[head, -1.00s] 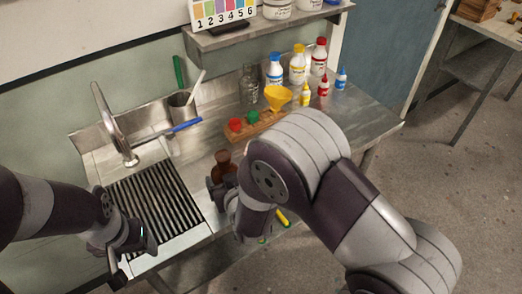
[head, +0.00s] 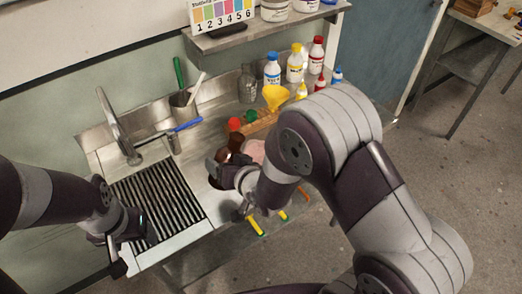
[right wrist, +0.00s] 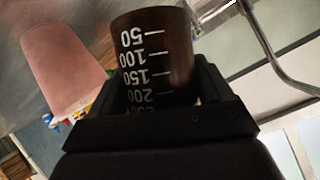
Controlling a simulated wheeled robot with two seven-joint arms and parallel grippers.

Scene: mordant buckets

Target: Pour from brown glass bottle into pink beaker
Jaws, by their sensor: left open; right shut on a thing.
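The brown glass bottle (head: 237,143) is in my right gripper (head: 224,170), above the steel bench and partly hidden by the gripper; it looks tilted in the head view. In the right wrist view the bottle (right wrist: 152,45) fills the space between the fingers, its white graduations upside down. The pink beaker (head: 254,150) is just right of the bottle in the head view, mostly hidden behind my right arm. It shows apart from the bottle in the right wrist view (right wrist: 65,65). My left gripper (head: 128,242) is open and empty above the drainer's front edge.
A wooden rack (head: 262,124) with red and green items and a yellow funnel (head: 276,97) stands behind the beaker. A glass flask (head: 247,88) and several bottles stand further back. A tap (head: 121,140) and ribbed drainer (head: 160,205) are left. Yellow-ended tools (head: 256,225) lie at the front.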

